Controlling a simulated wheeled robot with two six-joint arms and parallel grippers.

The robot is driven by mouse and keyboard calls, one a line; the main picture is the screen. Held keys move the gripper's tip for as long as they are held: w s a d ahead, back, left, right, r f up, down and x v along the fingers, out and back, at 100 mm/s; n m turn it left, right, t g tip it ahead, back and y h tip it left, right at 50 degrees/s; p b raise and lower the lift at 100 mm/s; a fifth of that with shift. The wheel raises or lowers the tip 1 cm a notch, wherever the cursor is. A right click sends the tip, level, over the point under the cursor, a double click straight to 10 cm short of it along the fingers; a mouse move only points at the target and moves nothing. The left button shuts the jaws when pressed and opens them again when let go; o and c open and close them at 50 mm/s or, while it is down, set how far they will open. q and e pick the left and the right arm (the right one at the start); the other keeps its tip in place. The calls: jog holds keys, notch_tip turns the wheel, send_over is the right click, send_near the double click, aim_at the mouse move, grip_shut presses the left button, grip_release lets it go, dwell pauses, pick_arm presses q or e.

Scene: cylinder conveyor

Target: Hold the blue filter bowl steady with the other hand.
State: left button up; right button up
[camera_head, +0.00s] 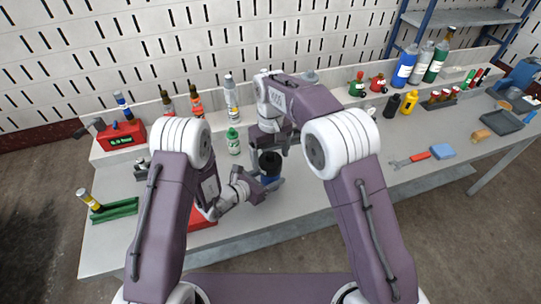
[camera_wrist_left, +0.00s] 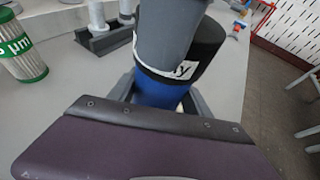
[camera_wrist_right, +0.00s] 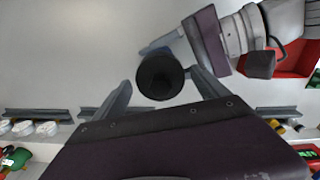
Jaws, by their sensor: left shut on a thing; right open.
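The blue filter bowl (camera_wrist_left: 158,93) stands upright between the fingers of my left gripper (camera_head: 262,188), which is shut on it. In the head view the bowl (camera_head: 273,182) shows only in part, under a black cylindrical top (camera_head: 270,160). A white label band (camera_wrist_left: 165,74) runs round the lower part of the top. A grey shape covers part of the top in the left wrist view. My right gripper (camera_wrist_right: 163,88) is open above, its fingers on either side of the black top (camera_wrist_right: 160,77) in the right wrist view. I cannot tell whether they touch it.
A green-labelled cartridge (camera_head: 233,141) stands behind the bowl. A red bin (camera_head: 203,217) lies near the left arm. Bottles line the back shelf. The bench to the right is mostly clear before a wrench (camera_head: 408,160).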

jog(key=m, duration=0.6)
jog(key=shift+f, duration=0.1)
jog(key=shift+f, duration=1.2)
